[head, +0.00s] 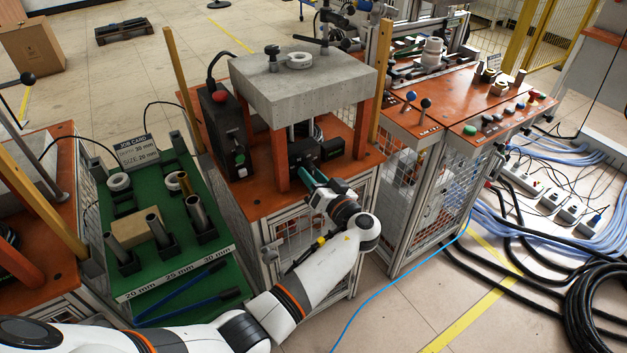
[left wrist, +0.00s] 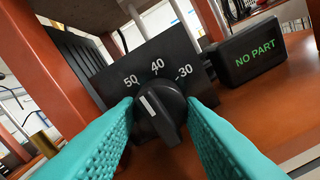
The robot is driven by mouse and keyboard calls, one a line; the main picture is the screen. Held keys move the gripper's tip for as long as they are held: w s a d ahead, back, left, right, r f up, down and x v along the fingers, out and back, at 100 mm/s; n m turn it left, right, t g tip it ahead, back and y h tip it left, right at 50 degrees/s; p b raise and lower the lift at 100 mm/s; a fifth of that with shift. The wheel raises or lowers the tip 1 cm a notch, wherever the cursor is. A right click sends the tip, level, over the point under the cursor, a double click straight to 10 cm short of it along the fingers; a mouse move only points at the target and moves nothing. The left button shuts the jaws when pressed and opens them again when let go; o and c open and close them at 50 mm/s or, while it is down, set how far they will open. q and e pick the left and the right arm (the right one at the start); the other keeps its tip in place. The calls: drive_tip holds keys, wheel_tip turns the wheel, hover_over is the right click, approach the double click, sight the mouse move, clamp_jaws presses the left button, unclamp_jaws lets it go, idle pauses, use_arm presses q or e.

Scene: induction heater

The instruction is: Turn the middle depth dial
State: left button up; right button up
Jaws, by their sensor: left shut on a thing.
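The depth dial (left wrist: 163,110) is a black knob with a white pointer line, on a black panel (left wrist: 185,60) marked 50, 40 and 30. The pointer slants up and left, toward the 50 side. My left gripper (left wrist: 163,118) has its two teal fingers on either side of the knob and is shut on it. In the head view my left gripper (head: 312,178) reaches under the concrete-topped press from the front. The knob is hidden there. My right gripper is not in view.
A black display reading NO PART (left wrist: 253,55) stands right of the dial. Orange posts (head: 279,160) and a concrete block (head: 300,85) frame the space closely. A green board (head: 190,255) with tubes lies to the left.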

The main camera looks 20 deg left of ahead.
use_arm(q)
drive_tip(key=shift+a+r+m, duration=0.1)
drive_tip(key=shift+m, duration=0.4)
drive_tip(key=o, duration=1)
